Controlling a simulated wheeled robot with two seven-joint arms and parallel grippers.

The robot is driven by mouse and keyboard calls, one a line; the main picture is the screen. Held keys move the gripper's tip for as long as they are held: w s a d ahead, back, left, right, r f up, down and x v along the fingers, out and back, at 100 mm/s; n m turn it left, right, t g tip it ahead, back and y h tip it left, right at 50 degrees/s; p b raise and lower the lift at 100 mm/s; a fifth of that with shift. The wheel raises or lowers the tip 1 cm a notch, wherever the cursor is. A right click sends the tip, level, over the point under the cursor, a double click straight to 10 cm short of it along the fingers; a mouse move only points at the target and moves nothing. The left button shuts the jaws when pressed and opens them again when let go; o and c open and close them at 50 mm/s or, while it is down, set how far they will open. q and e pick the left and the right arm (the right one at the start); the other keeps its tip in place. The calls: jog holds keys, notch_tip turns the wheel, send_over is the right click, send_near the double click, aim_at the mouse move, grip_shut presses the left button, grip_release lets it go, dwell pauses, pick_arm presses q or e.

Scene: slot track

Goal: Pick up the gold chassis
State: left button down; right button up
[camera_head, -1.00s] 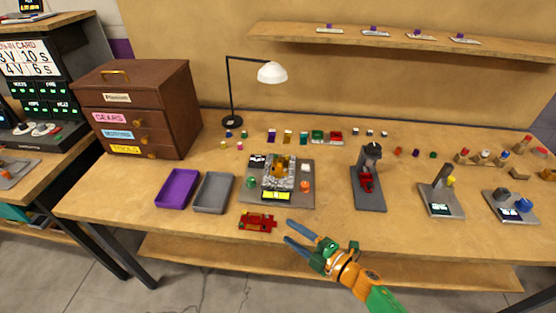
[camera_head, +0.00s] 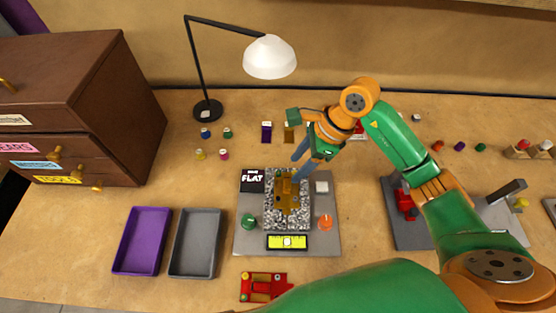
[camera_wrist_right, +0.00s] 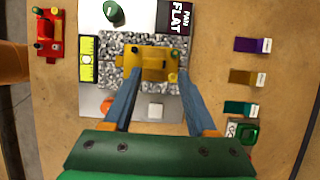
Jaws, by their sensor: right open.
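The gold chassis (camera_head: 286,194) lies on a speckled grey stone block (camera_head: 268,215) on the grey plate marked FLAT. In the right wrist view the gold chassis (camera_wrist_right: 150,63) lies just ahead of the fingertips, roughly centred between them. My right gripper (camera_head: 297,165) is open and empty, reaching down over the far end of the chassis. Its two blue fingers also show apart in the right wrist view (camera_wrist_right: 157,80), one to each side of the chassis. I cannot tell whether they touch it. My left gripper is not in view.
A yellow level (camera_head: 288,242), a green knob (camera_head: 249,221) and an orange knob (camera_head: 325,222) sit around the block. A red chassis (camera_head: 263,287) lies in front. Purple (camera_head: 141,240) and grey (camera_head: 195,243) trays stand left. A lamp (camera_head: 208,108) stands behind.

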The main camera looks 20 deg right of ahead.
aim_at(288, 183)
jog(key=shift+a+f, duration=0.1)
jog(key=shift+f, duration=0.2)
jog(key=shift+s+a+f+p, duration=0.25)
jog(key=shift+s+f+p, duration=0.15)
jog(key=shift+f+p, duration=0.15)
jog(key=shift+s+a+f+p, duration=0.25)
jog(key=shift+s+f+p, duration=0.1)
jog(key=shift+f+p, duration=0.15)
jog(key=x, duration=0.3)
jog(key=shift+w+f, duration=0.15)
jog(key=shift+f, duration=0.1)
jog(key=shift+w+f, duration=0.1)
jog(key=shift+w, duration=0.1)
jog(key=shift+c, duration=0.2)
jog(key=shift+s, duration=0.2)
grip_shut()
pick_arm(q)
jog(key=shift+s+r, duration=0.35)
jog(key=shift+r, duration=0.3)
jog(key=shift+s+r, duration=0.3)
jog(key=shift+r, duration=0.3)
pick_arm(e)
jog(key=shift+w, duration=0.1)
